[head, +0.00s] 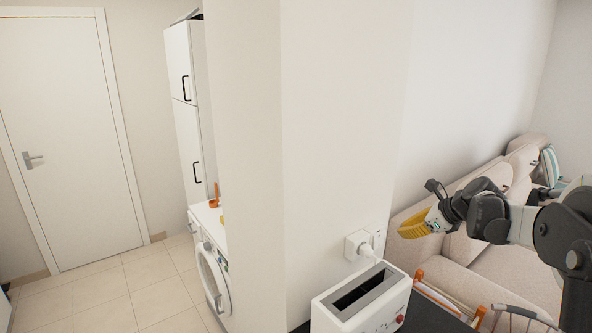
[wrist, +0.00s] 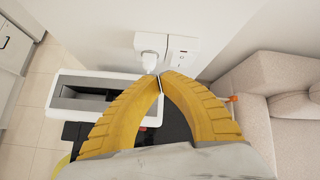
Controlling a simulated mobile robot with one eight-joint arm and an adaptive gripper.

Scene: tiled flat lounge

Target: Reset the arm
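My gripper (head: 415,225) is at the right of the head view, held out in front of the sofa at the end of my dark grey arm. In the wrist view its two ribbed yellow fingers (wrist: 160,78) curve inward and their tips meet. Nothing shows between them, so it looks shut and empty. The fingers hide part of the dark surface below.
A white toaster (head: 340,313) with an empty-looking slot stands by the wall corner, below a plugged socket (head: 374,240). A beige sofa (head: 470,245) is at right. A washing machine (head: 212,272) and white door (head: 70,140) are at left, with clear tiled floor.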

